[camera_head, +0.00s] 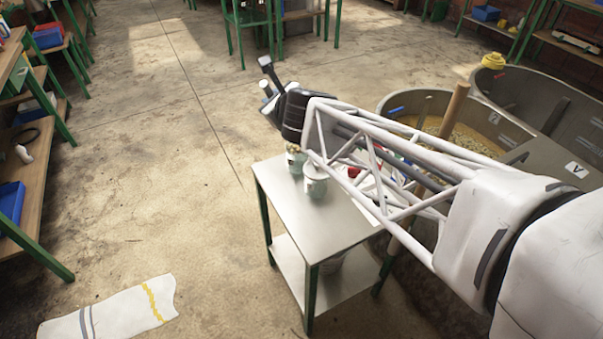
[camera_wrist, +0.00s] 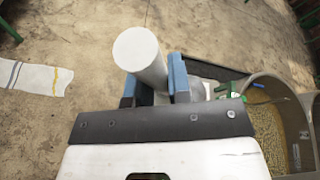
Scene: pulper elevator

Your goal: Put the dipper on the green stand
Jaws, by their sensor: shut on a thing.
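My gripper (camera_wrist: 153,88) is shut on a pale grey cylindrical piece (camera_wrist: 137,50), with a blue pad on each side. It appears to be the dipper, its round end facing the wrist camera; the rest is hidden. In the head view my gripper (camera_head: 273,101) is in the air beyond the far left edge of the steel table, with a small pale cylinder and a dark bar at its tip. The steel-topped table (camera_head: 290,205) has green legs and a lower shelf; I cannot tell whether it is the green stand.
Two lidded jars (camera_head: 315,182) stand on the tabletop below my arm. Large round vats (camera_head: 440,105) lie to the right, one holding yellowish pulp and a wooden pole (camera_head: 455,105). Shelving (camera_head: 40,190) lines the left. A white cloth (camera_head: 115,310) lies on the open floor.

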